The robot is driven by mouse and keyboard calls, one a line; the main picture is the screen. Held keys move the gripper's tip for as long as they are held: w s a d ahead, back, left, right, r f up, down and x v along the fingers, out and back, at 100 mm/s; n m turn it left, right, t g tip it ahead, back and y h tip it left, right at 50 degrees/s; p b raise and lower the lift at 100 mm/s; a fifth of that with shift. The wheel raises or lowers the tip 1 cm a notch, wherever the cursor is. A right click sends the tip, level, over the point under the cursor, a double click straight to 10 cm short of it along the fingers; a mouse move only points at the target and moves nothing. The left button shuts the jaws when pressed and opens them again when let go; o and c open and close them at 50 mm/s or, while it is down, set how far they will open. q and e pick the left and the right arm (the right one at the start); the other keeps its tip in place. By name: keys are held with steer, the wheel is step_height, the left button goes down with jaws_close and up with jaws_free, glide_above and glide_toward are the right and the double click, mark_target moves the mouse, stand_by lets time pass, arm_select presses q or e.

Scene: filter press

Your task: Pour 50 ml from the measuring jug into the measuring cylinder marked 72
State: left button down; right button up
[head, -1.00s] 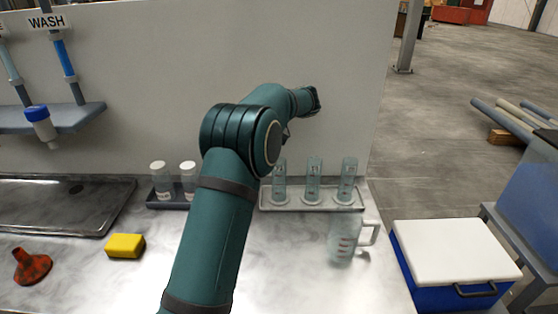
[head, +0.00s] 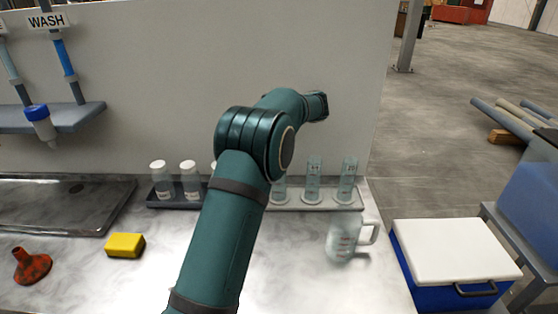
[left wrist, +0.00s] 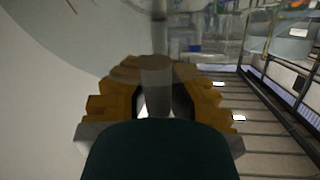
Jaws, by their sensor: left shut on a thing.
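The clear measuring jug (head: 342,240) with red marks stands on the counter, its handle to the right. Three clear measuring cylinders stand in a row behind it: left (head: 280,190), middle (head: 313,182) and right (head: 347,180). Their numbers are too small to read; my left arm partly covers the left one. My left gripper does not show clearly in the head view. In the left wrist view my left gripper (left wrist: 157,100) is shut on an upright translucent piece (left wrist: 157,82); I cannot tell what it belongs to. My right gripper is not in view.
The cylinders' tray (head: 330,207) lies before the pale wall panel. White-capped bottles (head: 161,180) stand in a dark rack. A yellow sponge (head: 124,245), red funnel (head: 32,266) and sink tray (head: 60,195) are left. A blue-and-white cooler (head: 455,255) stands right. The front counter is clear.

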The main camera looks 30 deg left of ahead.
arm_select(q)
steer(key=shift+w+d+r+g+y, duration=0.25)
steer(key=shift+d+r+y, duration=0.1)
steer(key=shift+d+y, duration=0.15)
steer(key=shift+w+d+r+g+y, duration=0.15)
steer(key=shift+w+d+r+y, duration=0.2)
steer(key=shift+d, duration=0.25)
stand_by(1.6)
